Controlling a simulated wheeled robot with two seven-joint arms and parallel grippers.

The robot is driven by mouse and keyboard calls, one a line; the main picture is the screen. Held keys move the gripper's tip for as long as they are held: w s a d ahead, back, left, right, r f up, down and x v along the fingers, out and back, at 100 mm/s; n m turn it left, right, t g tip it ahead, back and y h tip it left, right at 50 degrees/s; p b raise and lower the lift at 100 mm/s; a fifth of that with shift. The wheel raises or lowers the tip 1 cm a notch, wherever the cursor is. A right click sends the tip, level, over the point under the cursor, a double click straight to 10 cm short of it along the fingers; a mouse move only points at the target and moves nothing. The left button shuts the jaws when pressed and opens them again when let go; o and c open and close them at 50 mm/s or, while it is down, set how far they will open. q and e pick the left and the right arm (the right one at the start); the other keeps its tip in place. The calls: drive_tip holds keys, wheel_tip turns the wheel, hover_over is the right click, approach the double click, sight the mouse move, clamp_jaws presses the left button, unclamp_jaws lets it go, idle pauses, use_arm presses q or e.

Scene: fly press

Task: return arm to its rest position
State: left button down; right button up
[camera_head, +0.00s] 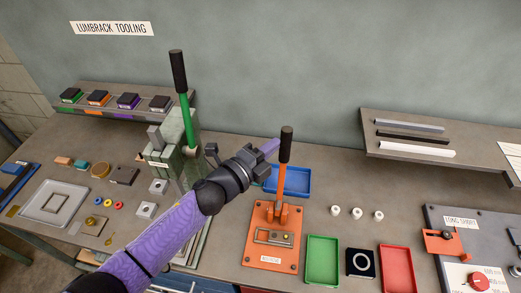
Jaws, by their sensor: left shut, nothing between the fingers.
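My left arm, purple with black joints, comes in from the lower left and reaches across the bench. My left gripper (262,160) is shut and empty, above the bench between the green press (178,138) and the orange fixture (272,240). The green press has a raised green lever with a black handle (178,71); my arm hides its lower part. The orange fixture has an upright orange lever with a black grip (286,146), just right of my gripper; I cannot tell whether they touch. My right gripper is not in view.
A blue tray (297,181) lies behind the orange lever. Green (322,262) and red (397,270) trays lie at the front, with several white rings behind. A rack of coloured blocks (109,100) stands back left, a shelf with bars (440,150) back right.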

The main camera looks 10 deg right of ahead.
use_arm(q)
drive_tip(key=s+a+f+n+t+y, duration=0.15)
drive_tip(key=s+a+n+y, duration=0.25)
drive_tip(key=a+n+y, duration=0.4)
drive_tip(key=s+a+f+n+y, duration=0.35)
drive_tip(key=a+n, duration=0.35)
drive_tip(key=n, duration=0.3)
drive_tip(key=s+a+f+n+g+y, duration=0.15)
drive_tip(key=s+a+n+g, duration=0.3)
drive_tip(key=s, duration=0.45)
drive_tip(key=s+a+f+n+g+y, duration=0.1)
drive_tip(key=s+a+f+n+g, duration=0.25)
drive_tip(key=s, duration=0.55)
wheel_tip(320, 180, down, 37)
drive_tip(key=s+g+b, duration=0.3)
drive_tip(key=b, duration=1.6)
drive_tip(key=s+a+f+b, duration=0.1)
drive_tip(key=s+f+b, duration=0.4)
drive_tip(key=f, duration=0.5)
drive_tip(key=s+a+f+b, duration=0.2)
drive_tip(key=s+f+b, duration=0.4)
drive_tip(key=f, duration=0.4)
drive_tip(key=shift+s+f+g, duration=0.15)
drive_tip(key=shift+s+g, duration=0.3)
drive_tip(key=shift+s, duration=0.4)
